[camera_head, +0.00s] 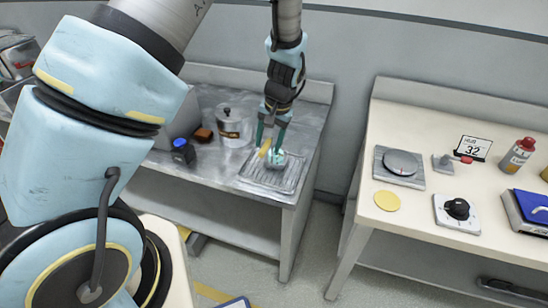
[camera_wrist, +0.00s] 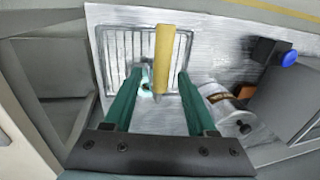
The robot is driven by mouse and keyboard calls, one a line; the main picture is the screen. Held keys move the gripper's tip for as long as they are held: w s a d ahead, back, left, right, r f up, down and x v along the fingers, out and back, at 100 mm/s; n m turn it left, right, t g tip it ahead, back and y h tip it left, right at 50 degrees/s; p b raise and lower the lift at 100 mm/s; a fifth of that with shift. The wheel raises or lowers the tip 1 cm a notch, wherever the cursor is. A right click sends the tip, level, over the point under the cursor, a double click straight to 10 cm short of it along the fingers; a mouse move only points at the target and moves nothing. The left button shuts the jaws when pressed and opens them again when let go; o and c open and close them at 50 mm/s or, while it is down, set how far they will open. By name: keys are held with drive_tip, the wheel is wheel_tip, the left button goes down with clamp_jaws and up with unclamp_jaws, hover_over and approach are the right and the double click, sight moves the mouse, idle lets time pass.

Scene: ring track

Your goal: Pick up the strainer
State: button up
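What looks like the strainer stands on a ribbed metal drain tray (camera_head: 252,182) on the metal counter. Its yellow handle (camera_head: 265,149) rises beside a small teal-and-white part (camera_head: 276,159), partly hidden by my fingers. In the wrist view the yellow handle (camera_wrist: 162,58) lies between my two green fingers, with a gap on each side. The pale teal part (camera_wrist: 146,88) shows by the left finger; how it joins the handle is unclear. My gripper (camera_head: 272,142) is open and low over the tray, pointing down. In the wrist view my gripper (camera_wrist: 159,75) looks empty.
A metal pot (camera_head: 234,128) stands left of the tray, with a blue-capped dark jar (camera_head: 183,151) and a brown item (camera_head: 203,135) farther left. The counter's wall panel rises behind. A separate white table (camera_head: 430,150) at right holds a scale, a dial and a bottle.

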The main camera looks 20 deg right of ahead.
clamp_jaws()
idle(1.3)
